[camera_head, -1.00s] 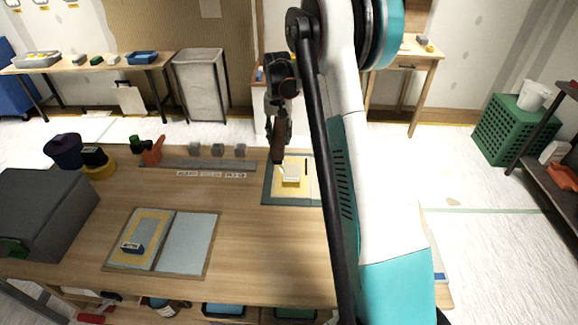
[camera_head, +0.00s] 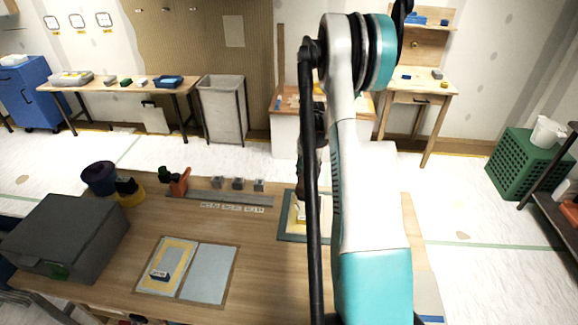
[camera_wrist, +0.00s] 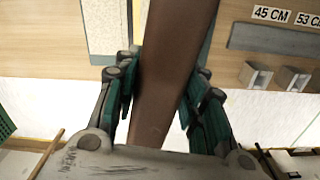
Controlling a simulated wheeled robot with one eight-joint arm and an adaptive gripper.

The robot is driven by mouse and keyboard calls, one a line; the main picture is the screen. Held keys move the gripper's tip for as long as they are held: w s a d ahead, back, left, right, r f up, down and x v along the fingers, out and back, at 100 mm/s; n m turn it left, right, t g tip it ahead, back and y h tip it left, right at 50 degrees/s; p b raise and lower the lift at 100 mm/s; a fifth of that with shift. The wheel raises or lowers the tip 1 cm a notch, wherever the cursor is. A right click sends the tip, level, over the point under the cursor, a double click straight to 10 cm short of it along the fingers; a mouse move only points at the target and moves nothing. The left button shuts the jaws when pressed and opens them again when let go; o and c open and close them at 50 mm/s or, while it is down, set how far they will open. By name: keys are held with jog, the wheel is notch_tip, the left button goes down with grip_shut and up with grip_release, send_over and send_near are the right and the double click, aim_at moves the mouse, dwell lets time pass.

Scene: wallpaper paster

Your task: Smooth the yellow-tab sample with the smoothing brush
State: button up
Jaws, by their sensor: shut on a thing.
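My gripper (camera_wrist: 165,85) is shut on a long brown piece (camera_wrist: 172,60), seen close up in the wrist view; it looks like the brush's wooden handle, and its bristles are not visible. In the head view my gripper (camera_head: 311,160) is mostly hidden behind my arm, above the far right part of the workbench. Below it lies a green-edged board (camera_head: 290,233) with a pale sheet and a small yellow patch (camera_head: 300,214), partly covered by my arm; this may be the yellow-tab sample. I cannot tell whether the brush touches it.
The wooden workbench (camera_head: 255,262) also holds a left board with a yellow-edged panel (camera_head: 152,287) and a grey panel (camera_head: 208,274). A dark grey box (camera_head: 65,235) stands at left. Several small grey blocks (camera_head: 238,184) stand by a grey strip at the back. The bench's middle is clear.

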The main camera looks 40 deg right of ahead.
jog(key=shift+s+r, duration=0.1)
jog(key=shift+s, duration=0.05)
dwell(0.5)
notch_tip(320, 180, down, 7)
jog(key=b, duration=0.5)
jog(key=shift+r, duration=0.2)
jog(key=shift+r+b, duration=0.15)
jog(key=shift+b, duration=0.25)
